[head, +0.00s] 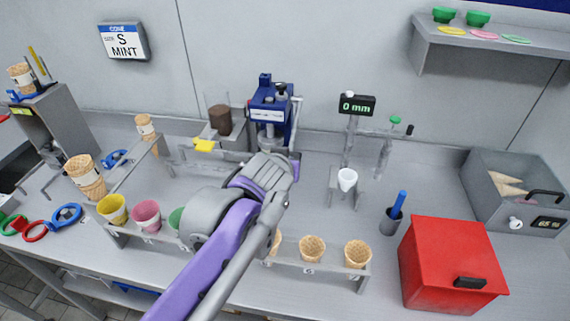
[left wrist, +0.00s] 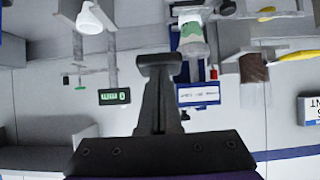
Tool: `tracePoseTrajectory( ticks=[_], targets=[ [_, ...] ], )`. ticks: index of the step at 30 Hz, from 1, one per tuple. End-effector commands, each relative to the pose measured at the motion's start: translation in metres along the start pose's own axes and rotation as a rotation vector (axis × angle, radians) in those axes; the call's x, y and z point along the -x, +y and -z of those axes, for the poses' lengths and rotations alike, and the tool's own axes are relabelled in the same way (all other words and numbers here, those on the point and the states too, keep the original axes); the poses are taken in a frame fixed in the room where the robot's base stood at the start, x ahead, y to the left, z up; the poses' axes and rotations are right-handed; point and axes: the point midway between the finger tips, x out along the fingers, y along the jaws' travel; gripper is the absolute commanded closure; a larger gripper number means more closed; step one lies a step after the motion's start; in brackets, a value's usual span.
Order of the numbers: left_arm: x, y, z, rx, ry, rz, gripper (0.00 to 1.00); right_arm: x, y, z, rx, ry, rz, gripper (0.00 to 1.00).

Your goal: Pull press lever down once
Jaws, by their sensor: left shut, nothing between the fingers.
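The press (head: 270,110) is a blue-topped unit standing at the back of the counter, left of the centre. A pale grey bar (head: 296,112), which looks like its lever, runs down its right side. My left arm comes in from the lower left, and its hand (head: 268,178) is in front of the press and overlaps its lower part. In the left wrist view my left gripper (left wrist: 158,66) is shut and empty, beside the upside-down press (left wrist: 198,94). I cannot tell whether the fingers touch the lever. My right gripper is not in view.
A rack with wafer cups (head: 312,248) and coloured cups (head: 112,208) runs along the front, partly behind my arm. A gauge reading 0 mm (head: 357,105) stands right of the press. A red box (head: 450,265) is at the front right. A brown cylinder (head: 220,120) is left of the press.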

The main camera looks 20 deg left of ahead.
Motion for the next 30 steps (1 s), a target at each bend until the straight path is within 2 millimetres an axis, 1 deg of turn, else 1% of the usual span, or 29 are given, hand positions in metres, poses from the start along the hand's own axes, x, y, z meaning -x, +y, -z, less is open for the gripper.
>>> tracePoseTrajectory(
  ticks=[1,3,9,12,15,21,30],
  targets=[
    [0.010,0.000,0.010,0.000,0.004,-0.002,1.00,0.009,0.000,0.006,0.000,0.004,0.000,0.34],
    [0.025,0.001,0.000,-0.001,0.002,-0.002,1.00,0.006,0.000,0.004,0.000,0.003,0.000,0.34],
    [0.066,0.001,-0.009,-0.003,0.003,-0.003,1.00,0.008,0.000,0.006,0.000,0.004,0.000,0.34],
    [0.081,0.001,-0.012,-0.003,0.003,-0.001,1.00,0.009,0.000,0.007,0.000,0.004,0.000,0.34],
    [0.092,0.001,-0.014,-0.002,0.003,-0.001,1.00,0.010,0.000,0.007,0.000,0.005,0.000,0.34],
    [0.100,0.000,-0.016,-0.002,0.004,-0.001,1.00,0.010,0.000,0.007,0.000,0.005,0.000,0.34],
    [0.100,0.000,-0.016,-0.002,0.004,0.000,1.00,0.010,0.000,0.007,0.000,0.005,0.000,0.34]
  ],
)
